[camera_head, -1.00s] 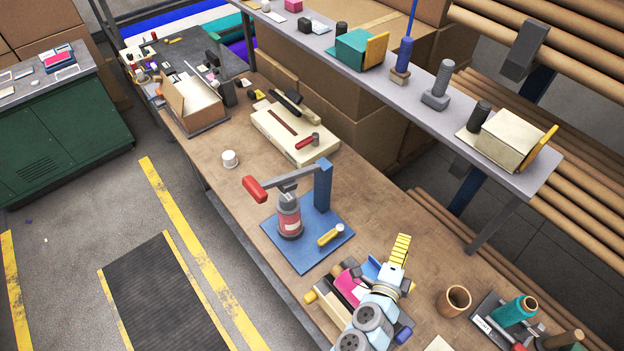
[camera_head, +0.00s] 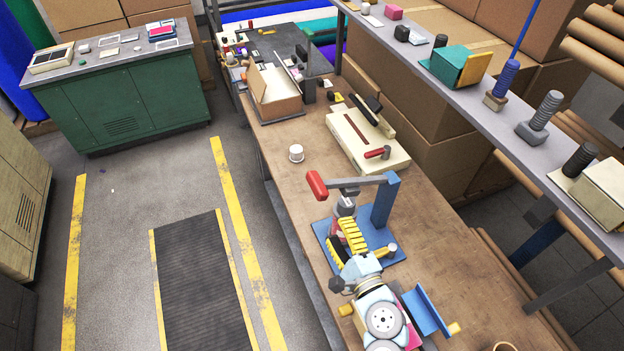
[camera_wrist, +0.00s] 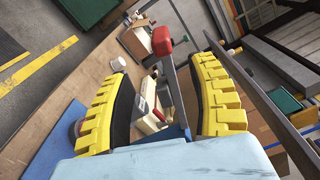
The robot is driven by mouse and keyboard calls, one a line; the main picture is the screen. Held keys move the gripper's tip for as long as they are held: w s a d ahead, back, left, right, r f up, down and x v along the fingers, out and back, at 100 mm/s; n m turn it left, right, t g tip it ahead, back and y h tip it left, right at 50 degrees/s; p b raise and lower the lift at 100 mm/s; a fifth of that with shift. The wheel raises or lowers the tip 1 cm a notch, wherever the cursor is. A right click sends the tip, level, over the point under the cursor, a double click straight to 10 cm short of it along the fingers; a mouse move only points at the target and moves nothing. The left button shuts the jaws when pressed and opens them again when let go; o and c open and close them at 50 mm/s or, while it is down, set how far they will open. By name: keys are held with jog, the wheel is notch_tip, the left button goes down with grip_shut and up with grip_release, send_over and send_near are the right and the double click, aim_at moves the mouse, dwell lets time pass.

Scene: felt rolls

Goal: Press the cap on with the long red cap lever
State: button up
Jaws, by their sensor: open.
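The press has a blue base (camera_head: 385,262), a blue post (camera_head: 385,200) and a grey lever arm (camera_head: 358,182) ending in a long red handle (camera_head: 317,186). The lever looks about level above a bottle (camera_head: 345,206), partly hidden behind my fingers; the cap's seating cannot be told. My gripper (camera_head: 339,232) has yellow ribbed fingers, open and empty, in front of the bottle and below the lever in the head view. In the wrist view the red handle (camera_wrist: 162,42) shows beyond the gap between the fingers (camera_wrist: 167,72), apart from them.
A white cup (camera_head: 296,153) stands near the bench's left edge. A shelf (camera_head: 505,110) runs along the right. Bench (camera_head: 440,225) right of the post is clear.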

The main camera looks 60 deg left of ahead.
aim_at(312, 180)
jog(key=w+a+p, duration=0.1)
jog(key=a, duration=0.4)
jog(key=w+a+p, duration=0.1)
jog(key=a, duration=0.5)
jog(key=w+a+p, duration=0.1)
jog(key=a, duration=0.5)
jog(key=shift+d, duration=0.15)
grip_shut()
